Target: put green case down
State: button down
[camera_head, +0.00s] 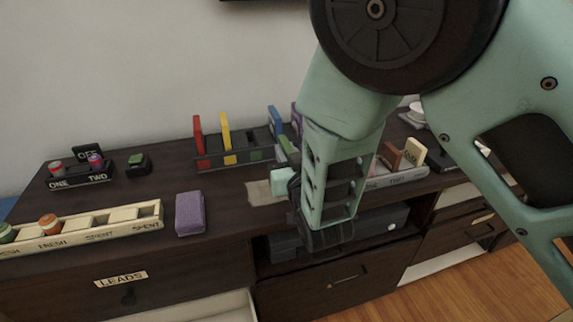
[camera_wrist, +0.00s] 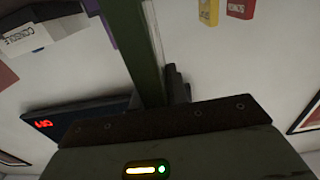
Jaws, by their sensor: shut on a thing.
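The green case (camera_wrist: 145,45) is a flat dark green slab in the wrist view, seen edge-on between the jaws of my gripper (camera_wrist: 170,95). In the head view a small part of the green case (camera_head: 286,145) shows beside the right end of the dark rack (camera_head: 205,163). My gripper (camera_head: 290,167) is shut on it, partly hidden by my forearm. Whether the case touches the rack or dresser is hidden. A red case (camera_head: 198,135), a yellow case (camera_head: 227,137) and a blue case (camera_head: 275,121) stand upright in the rack.
A purple block (camera_head: 190,213) and a beige patch (camera_head: 262,193) lie on the dresser top (camera_head: 225,192). A long tray (camera_head: 150,216) is at the front left. A labelled rack (camera_head: 400,180) with brown and cream cases stands right of my arm. Bare top lies before the rack.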

jog(key=shift+f, duration=1.4)
jog(key=shift+f, duration=0.2)
jog(key=c, duration=1.4)
grip_release()
jog(key=shift+o, duration=0.2)
jog(key=shift+r, duration=0.15)
jog(key=shift+s, duration=0.2)
jog(key=b+v, duration=0.1)
jog(key=v, duration=1)
jog(key=shift+s, duration=0.25)
